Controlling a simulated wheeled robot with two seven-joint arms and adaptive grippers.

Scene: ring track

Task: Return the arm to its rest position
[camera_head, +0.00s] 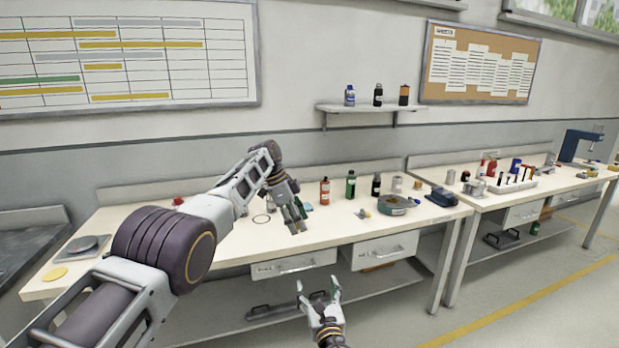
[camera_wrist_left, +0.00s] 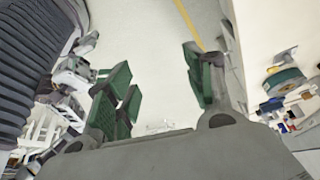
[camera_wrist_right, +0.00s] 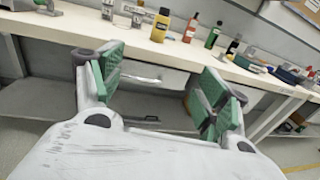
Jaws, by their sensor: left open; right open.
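My left arm reaches in from the left in the head view. Its gripper (camera_head: 297,222) hangs over the front part of the workbench (camera_head: 235,248), fingers pointing down. In the left wrist view the left gripper (camera_wrist_left: 165,90) has its green pads wide apart with nothing between them, and floor shows beyond. My right gripper (camera_head: 320,292) is low in the head view, in front of the bench drawers and below the bench top. In the right wrist view the right gripper (camera_wrist_right: 160,95) is open and empty, facing the drawer fronts. Whether the left fingers touch the bench cannot be told.
A red bottle (camera_head: 324,191), a green bottle (camera_head: 351,185) and a round green-grey ring-shaped thing (camera_head: 392,205) stand on the bench. A drawer (camera_head: 385,252) sits under the bench top. A second bench (camera_head: 500,200) stands at the right. Open floor (camera_head: 520,318) lies in front.

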